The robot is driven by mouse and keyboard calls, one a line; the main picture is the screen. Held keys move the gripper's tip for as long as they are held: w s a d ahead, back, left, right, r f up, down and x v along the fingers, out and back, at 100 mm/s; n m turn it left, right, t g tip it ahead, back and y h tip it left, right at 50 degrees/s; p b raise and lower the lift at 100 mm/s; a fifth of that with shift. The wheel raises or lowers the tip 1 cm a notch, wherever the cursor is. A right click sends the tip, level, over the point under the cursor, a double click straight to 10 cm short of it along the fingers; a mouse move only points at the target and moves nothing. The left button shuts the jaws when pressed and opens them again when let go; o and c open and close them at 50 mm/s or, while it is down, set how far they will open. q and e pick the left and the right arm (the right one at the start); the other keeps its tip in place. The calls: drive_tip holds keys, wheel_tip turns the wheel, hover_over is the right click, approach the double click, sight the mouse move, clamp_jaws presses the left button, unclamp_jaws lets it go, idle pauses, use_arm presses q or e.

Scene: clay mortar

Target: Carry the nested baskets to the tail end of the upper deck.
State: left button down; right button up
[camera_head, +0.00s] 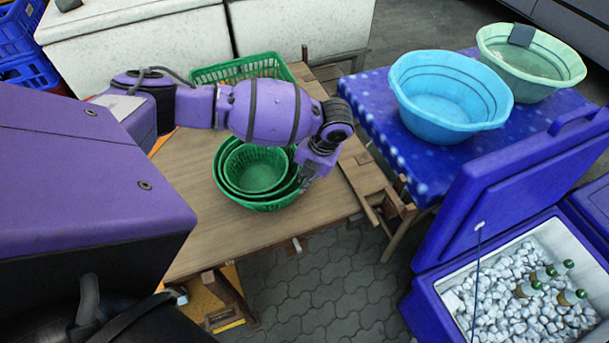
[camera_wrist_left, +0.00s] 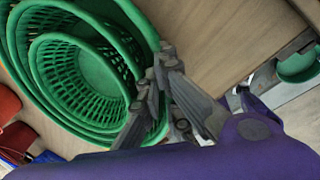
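The nested green baskets (camera_head: 228,193) sit one inside another on a wooden tabletop (camera_head: 196,238), near its right side. They also show in the left wrist view (camera_wrist_left: 112,28), where several round rims are visible. My left gripper (camera_head: 306,184) reaches over from the left and is at the right rim of the stack. In the left wrist view its fingers (camera_wrist_left: 155,84) are close together, one inside and one outside the outer rim, which seems pinched between them. The stack looks level. Which surface is the upper deck is not clear. My right gripper is not in view.
A rectangular green basket (camera_head: 240,68) stands behind on the tabletop. A blue-covered table (camera_head: 385,130) with a blue tub (camera_head: 448,98) and a pale green tub (camera_head: 540,62) is to the right. An open blue cooler (camera_head: 428,315) holds ice and bottles. The tabletop's front is clear.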

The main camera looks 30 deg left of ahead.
use_arm(q)
drive_tip(key=c, duration=2)
unclamp_jaws()
drive_tip(key=shift+f, duration=0.1)
drive_tip(key=v, duration=1.2)
drive_tip(key=s+d+f+n+t+h, duration=0.2)
drive_tip(key=s+d+f+n+h, duration=0.25)
drive_tip(key=d+f+n, duration=0.4)
drive_tip(key=s+d+f+n+t+h, duration=0.2)
drive_tip(key=s+d+f+n+h, duration=0.25)
drive_tip(key=d+f+n, duration=0.4)
drive_tip(key=s+a+f+n+t+y, duration=0.1)
drive_tip(key=s+a+f+n, duration=0.1)
drive_tip(key=s+a+n, duration=0.3)
drive_tip(key=s+a+f+n+t+y, duration=0.2)
drive_tip(key=s+a+n, duration=0.2)
drive_tip(key=s+n, duration=0.1)
drive_tip(key=s+a+f+n+t+y, duration=0.1)
drive_tip(key=s+a+f+n+y, duration=0.1)
drive_tip(key=s+a+n, duration=0.3)
drive_tip(key=shift+s+a+f+n+t, duration=0.15)
drive_tip(key=shift+s+a+n+t, duration=0.1)
drive_tip(key=shift+n, duration=0.35)
drive_tip(key=shift+s+a+f+n+t, duration=0.15)
drive_tip(key=shift+s+n, duration=0.1)
drive_tip(key=shift+n, duration=0.35)
